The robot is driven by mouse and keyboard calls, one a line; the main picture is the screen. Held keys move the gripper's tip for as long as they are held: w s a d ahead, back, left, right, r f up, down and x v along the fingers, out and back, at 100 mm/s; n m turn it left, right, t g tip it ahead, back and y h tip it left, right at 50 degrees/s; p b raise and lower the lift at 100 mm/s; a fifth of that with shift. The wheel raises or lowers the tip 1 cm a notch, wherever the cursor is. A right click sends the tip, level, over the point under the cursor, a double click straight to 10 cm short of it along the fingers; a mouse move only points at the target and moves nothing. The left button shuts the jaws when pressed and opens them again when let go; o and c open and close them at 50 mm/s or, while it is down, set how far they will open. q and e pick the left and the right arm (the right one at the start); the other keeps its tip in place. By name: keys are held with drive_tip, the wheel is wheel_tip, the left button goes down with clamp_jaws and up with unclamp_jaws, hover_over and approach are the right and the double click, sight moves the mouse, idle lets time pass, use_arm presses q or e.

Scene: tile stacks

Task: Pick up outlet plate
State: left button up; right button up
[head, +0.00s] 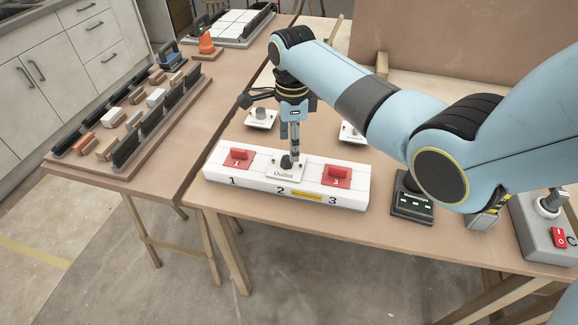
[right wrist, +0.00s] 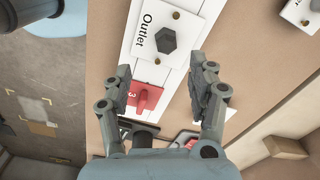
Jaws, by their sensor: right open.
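The outlet plate (head: 283,174) is a white plate lettered "Outlet" with a dark knob, lying on slot 2 in the middle of the white numbered block (head: 217,168). In the right wrist view the plate (right wrist: 157,62) shows its dark hexagonal knob and two brass screws. My right gripper (head: 290,155) points down over the plate, at its knob. In the right wrist view its two fingers (right wrist: 166,70) are spread apart, with nothing held between them; the knob appears a little ahead of the fingertips. My left gripper is not in view.
Red pieces sit at slot 1 (head: 238,158) and slot 3 (head: 337,175) beside the plate. Two more white plates lie behind, at left (head: 261,119) and right (head: 351,133). A black device (head: 412,206) and grey switch box (head: 547,235) stand at right. A rack tray (head: 128,150) is on the left table.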

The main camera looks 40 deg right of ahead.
sight(287, 157)
drive_tip(key=shift+w+a+f, duration=0.2)
drive_tip(key=shift+w+f, duration=0.1)
drive_tip(key=shift+f, duration=0.2)
drive_tip(key=shift+w+a+f, duration=0.1)
drive_tip(key=shift+w+f, duration=0.15)
drive_tip(key=shift+f, duration=0.2)
drive_tip(key=shift+w+a+f, duration=0.1)
drive_tip(key=shift+w+f, duration=0.15)
drive_tip(key=shift+f, duration=0.2)
wheel_tip(287, 157, down, 3)
drive_tip(key=shift+s+d+f, duration=0.1)
drive_tip(key=shift+f, duration=0.15)
drive_tip(key=shift+c, duration=2.5)
drive_tip(key=c, duration=0.4)
drive_tip(key=shift+c, duration=1.3)
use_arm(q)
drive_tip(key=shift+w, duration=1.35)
use_arm(e)
clamp_jaws()
